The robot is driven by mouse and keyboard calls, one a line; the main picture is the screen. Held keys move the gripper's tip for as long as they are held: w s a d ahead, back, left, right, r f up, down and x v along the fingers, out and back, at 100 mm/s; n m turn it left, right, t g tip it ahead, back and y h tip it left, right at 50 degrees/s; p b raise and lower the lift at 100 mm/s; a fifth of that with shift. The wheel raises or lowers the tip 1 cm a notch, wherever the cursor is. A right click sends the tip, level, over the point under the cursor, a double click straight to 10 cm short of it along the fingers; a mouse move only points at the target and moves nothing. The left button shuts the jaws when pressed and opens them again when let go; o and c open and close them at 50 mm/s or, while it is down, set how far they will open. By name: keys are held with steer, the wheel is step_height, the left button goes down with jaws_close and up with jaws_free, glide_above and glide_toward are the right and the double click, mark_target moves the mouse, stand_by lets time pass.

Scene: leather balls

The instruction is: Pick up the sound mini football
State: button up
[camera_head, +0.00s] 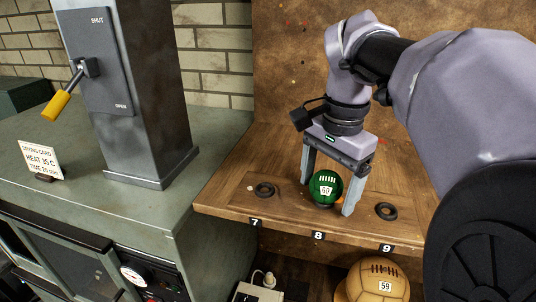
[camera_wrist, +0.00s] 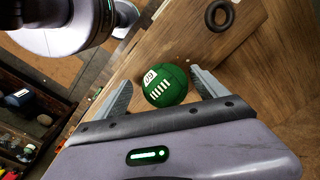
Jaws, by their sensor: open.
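A small green ball (camera_head: 325,186) with white lacing and a label reading 60 rests on a black ring at position 8 on the wooden shelf. My gripper (camera_head: 328,196) is open and points down, with one finger on each side of the ball. In the wrist view the green ball (camera_wrist: 165,85) lies between the two open fingertips (camera_wrist: 160,85). No damage shows on the visible side of the ball.
Empty black rings lie at position 7 (camera_head: 264,190) and position 9 (camera_head: 386,211). A tan ball labelled 59 (camera_head: 378,280) sits below the shelf. At left stand a grey column with a yellow-handled lever (camera_head: 62,95) and a drying card (camera_head: 41,158) reading HEAT 35 C.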

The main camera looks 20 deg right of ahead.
steer(key=shift+w+f, duration=0.15)
steer(key=shift+w, duration=0.25)
steer(key=shift+w+d, duration=0.1)
steer(key=shift+w, duration=0.1)
steer(key=shift+c, duration=1.2)
steer(key=shift+s, duration=0.35)
steer(key=c, duration=1.1)
steer(key=shift+c, duration=0.9)
steer(key=shift+w, duration=0.2)
